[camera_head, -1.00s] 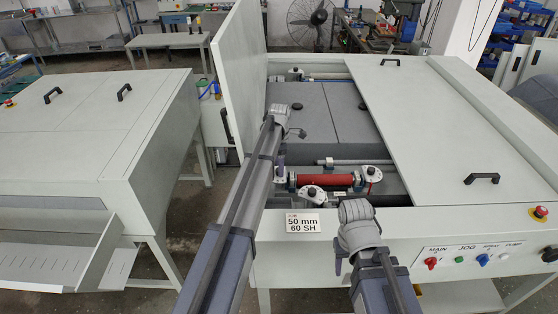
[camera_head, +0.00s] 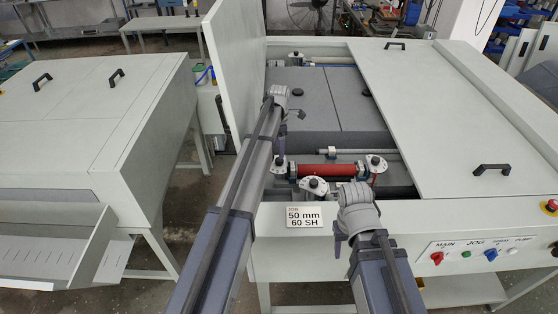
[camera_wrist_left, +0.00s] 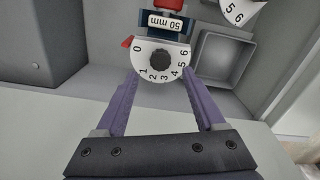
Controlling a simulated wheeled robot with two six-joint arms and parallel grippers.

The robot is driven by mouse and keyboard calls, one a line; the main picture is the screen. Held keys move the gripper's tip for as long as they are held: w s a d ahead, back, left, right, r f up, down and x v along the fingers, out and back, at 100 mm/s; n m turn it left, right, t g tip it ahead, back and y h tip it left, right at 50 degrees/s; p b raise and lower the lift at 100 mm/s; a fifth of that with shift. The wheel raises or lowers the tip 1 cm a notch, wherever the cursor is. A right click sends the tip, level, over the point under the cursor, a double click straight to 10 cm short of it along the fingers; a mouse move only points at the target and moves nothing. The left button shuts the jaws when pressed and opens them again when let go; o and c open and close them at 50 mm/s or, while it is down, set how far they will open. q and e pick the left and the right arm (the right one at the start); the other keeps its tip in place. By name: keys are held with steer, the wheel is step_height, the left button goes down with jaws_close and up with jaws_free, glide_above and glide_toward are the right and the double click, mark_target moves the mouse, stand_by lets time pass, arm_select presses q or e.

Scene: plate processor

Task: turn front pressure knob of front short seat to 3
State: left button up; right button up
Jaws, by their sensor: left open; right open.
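In the left wrist view a white dial (camera_wrist_left: 147,73) numbered 0 to 6 has a black knob (camera_wrist_left: 160,60) at its centre. A red pointer (camera_wrist_left: 128,41) sits at its left edge near 0, and a block marked 50 mm lies above it. My left gripper (camera_wrist_left: 161,76) is open, its purple fingers on either side of the dial, around but not closed on the knob. In the head view the left gripper (camera_head: 281,146) hangs beside the left dial (camera_head: 280,170). My right gripper (camera_head: 340,246) is open and empty at the front panel; its fingertips are partly hidden.
A red roller (camera_head: 326,170) lies between the dials, with a front dial (camera_head: 313,187) and a right dial (camera_head: 376,163). A raised cover (camera_head: 232,75) stands at the left. A sign (camera_head: 305,217) reads 50 mm, 60 SH. The front panel has coloured switches (camera_head: 490,255).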

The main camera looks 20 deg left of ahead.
arm_select(q)
step_height(320, 180, down, 6)
steer(key=b, duration=0.4)
steer(key=shift+r+b, duration=0.25)
steer(key=shift+b, duration=0.05)
jaws_close()
